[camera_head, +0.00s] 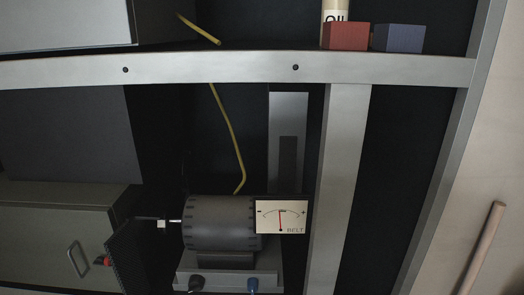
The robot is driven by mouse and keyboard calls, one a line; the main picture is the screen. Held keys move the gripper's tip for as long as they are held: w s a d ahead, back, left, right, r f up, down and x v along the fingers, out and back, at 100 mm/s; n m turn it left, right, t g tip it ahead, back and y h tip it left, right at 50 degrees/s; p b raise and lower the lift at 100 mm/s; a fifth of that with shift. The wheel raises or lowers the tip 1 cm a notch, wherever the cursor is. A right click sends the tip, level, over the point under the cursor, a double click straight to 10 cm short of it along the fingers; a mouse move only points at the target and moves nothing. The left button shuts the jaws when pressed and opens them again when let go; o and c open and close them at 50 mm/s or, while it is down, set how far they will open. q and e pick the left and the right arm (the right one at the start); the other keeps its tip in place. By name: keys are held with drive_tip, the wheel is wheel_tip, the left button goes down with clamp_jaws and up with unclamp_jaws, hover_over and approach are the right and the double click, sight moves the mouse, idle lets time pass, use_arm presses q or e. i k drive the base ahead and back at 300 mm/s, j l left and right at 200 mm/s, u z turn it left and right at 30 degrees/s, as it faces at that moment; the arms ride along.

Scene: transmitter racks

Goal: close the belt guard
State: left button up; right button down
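A dark, angled panel (128,258), which looks like the belt guard, stands at the lower left beside a grey motor (220,222). It is turned at an angle to the motor and apart from it. A short rod (165,221) with a light block lies between the panel and the motor. A gauge marked BELT (281,217) sits at the motor's right, its red needle near the middle. The belt itself I cannot make out. Neither of my grippers is in view.
A metal crossbar (220,69) spans the rack, with an upright post (340,190) at right. A red block (346,37), a blue block (398,39) and an oil container (336,10) stand above it. A yellow cable (229,128) hangs behind. A grey cabinet (45,225) has a handle.

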sight(121, 249)
drive_tip(key=i+j+z, duration=0.2)
drive_tip(key=j+z, duration=0.15)
drive_tip(key=j, duration=0.65)
drive_tip(key=j+z, duration=0.35)
drive_tip(key=j, duration=0.6)
drive_tip(key=j+z, duration=0.35)
drive_tip(key=j, duration=0.7)
